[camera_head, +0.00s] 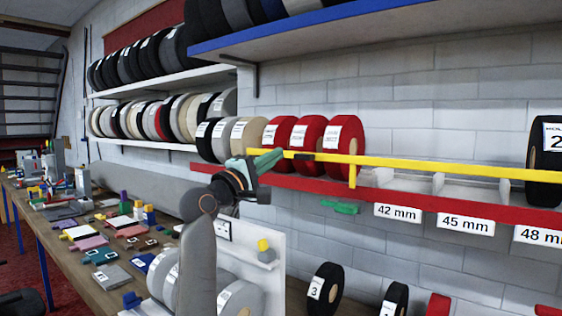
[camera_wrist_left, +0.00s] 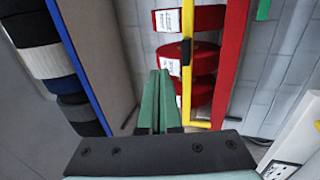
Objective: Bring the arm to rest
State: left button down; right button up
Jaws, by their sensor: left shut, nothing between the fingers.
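My left arm rises from the bottom middle of the head view. Its left gripper (camera_head: 268,158) has green fingers that are shut and empty, pointing right near the left part of the yellow rail (camera_head: 420,164). In the left wrist view the two green fingers of the left gripper (camera_wrist_left: 159,76) lie together, with nothing between them. Red rolls (camera_head: 312,138) on the shelf are behind and to the right of the gripper. They also show ahead of the fingers in the left wrist view (camera_wrist_left: 203,58). My right gripper is not in view.
The red-edged shelf (camera_head: 400,205) carries the yellow rail along its front. A blue-edged shelf (camera_head: 300,30) hangs above. A long workbench (camera_head: 90,268) at lower left holds many small parts. A green piece (camera_head: 340,206) is just below the red edge. Several rolls stand at lower right.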

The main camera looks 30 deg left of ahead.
pick_arm(q)
jog(key=s+b, duration=0.1)
jog(key=s, duration=0.5)
jog(key=shift+a+f, duration=0.15)
jog(key=shift+a, duration=0.1)
jog(key=shift+s, duration=0.1)
